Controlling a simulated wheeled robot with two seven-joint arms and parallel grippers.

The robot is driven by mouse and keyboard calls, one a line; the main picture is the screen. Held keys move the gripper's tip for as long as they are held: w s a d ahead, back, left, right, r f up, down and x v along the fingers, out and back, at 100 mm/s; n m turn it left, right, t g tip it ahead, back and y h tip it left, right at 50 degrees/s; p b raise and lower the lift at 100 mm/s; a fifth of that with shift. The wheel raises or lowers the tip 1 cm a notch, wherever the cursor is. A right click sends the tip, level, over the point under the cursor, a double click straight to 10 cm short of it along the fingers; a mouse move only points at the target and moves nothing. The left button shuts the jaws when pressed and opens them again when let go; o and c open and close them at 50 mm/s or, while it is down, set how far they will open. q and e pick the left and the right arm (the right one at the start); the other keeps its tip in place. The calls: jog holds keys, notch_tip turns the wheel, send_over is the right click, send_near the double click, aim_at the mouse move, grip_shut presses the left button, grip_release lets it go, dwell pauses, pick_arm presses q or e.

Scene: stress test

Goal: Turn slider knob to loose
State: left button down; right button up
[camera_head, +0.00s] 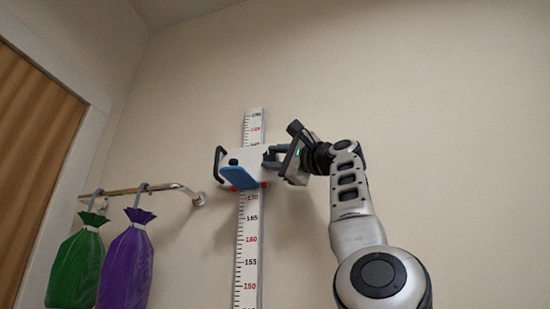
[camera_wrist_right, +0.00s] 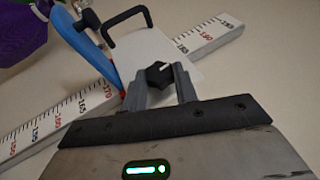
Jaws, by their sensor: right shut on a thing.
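A white slider block (camera_head: 252,158) with a blue flap (camera_head: 238,178) sits on a tall wall-mounted measuring scale (camera_head: 247,240). The block also shows in the right wrist view (camera_wrist_right: 165,45). A black faceted knob (camera_wrist_right: 159,75) with a white mark sits on the slider's side. My right gripper (camera_head: 270,158) reaches the slider from the right. In the right wrist view, its fingers (camera_wrist_right: 160,82) are shut on the knob, one on each side. In the head view the fingers largely hide this knob. My left gripper is not in view.
A dark handle (camera_head: 218,164) and a small dark part (camera_head: 233,162) are on the slider's left. The wall right of the scale is bare.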

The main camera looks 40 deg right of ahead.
jog(key=shift+r, duration=0.1)
jog(key=o, duration=1)
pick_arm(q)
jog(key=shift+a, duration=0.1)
pick_arm(e)
jog(key=shift+s, duration=0.1)
jog(key=shift+s+f+b, duration=0.25)
jog(key=shift+f+b, duration=0.05)
jog(key=shift+b, duration=0.1)
jog(key=b, duration=0.8)
send_near(274, 160)
jog(key=r+v, duration=0.1)
jog(key=v, duration=0.5)
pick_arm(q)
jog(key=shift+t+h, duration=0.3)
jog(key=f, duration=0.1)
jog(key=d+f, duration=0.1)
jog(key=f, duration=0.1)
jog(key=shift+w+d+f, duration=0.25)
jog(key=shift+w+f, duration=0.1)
pick_arm(e)
jog(key=shift+s+a+f, duration=0.1)
jog(key=shift+s+f, duration=0.1)
jog(key=shift+s, duration=0.15)
